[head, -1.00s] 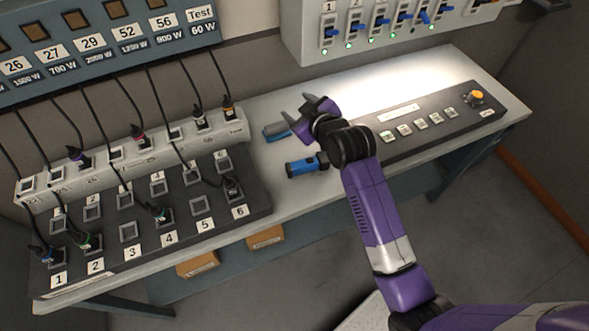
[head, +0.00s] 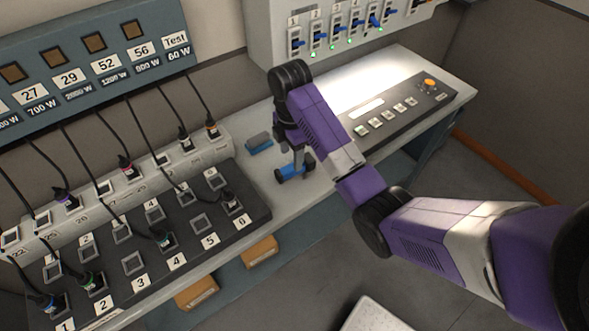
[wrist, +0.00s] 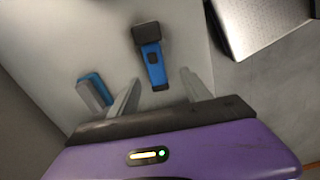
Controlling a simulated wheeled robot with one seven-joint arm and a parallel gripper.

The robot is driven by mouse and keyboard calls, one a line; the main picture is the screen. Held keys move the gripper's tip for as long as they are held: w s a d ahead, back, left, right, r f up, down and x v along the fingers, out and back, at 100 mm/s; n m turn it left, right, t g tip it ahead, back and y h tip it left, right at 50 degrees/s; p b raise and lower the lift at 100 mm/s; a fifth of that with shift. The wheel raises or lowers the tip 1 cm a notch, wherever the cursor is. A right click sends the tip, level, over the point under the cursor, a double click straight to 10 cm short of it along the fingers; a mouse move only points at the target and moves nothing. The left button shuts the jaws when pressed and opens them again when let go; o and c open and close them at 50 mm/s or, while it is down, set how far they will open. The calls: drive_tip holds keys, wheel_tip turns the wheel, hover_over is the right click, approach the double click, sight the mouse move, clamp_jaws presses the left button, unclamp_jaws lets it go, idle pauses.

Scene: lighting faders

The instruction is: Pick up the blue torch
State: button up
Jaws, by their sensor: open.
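The blue torch (head: 288,174) lies on the grey bench between the black socket board and the fader desk. In the wrist view the torch (wrist: 154,65) has a blue body and a wider black head, which points away from my gripper. My gripper (head: 299,165) hangs down over the torch and hides part of it in the head view. In the wrist view my gripper (wrist: 160,76) is open, with one finger on each side of the torch's tail end. Neither finger clearly touches it. I cannot tell the exact height of the fingertips.
A blue and grey block (head: 258,143) lies behind the torch, and shows left of the fingers in the wrist view (wrist: 94,90). The socket board (head: 190,228) with several cables is at left. The fader desk (head: 385,118) is at right. The bench's front edge is close.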

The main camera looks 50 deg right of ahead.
sight(290, 168)
drive_tip(key=shift+w+f+p, duration=0.2)
drive_tip(key=shift+f+p, duration=0.15)
drive_tip(key=shift+f, duration=1.25)
drive_tip(key=shift+w+f+p, duration=0.2)
drive_tip(key=shift+f+p, duration=0.1)
drive_tip(key=shift+f, duration=1.25)
clamp_jaws()
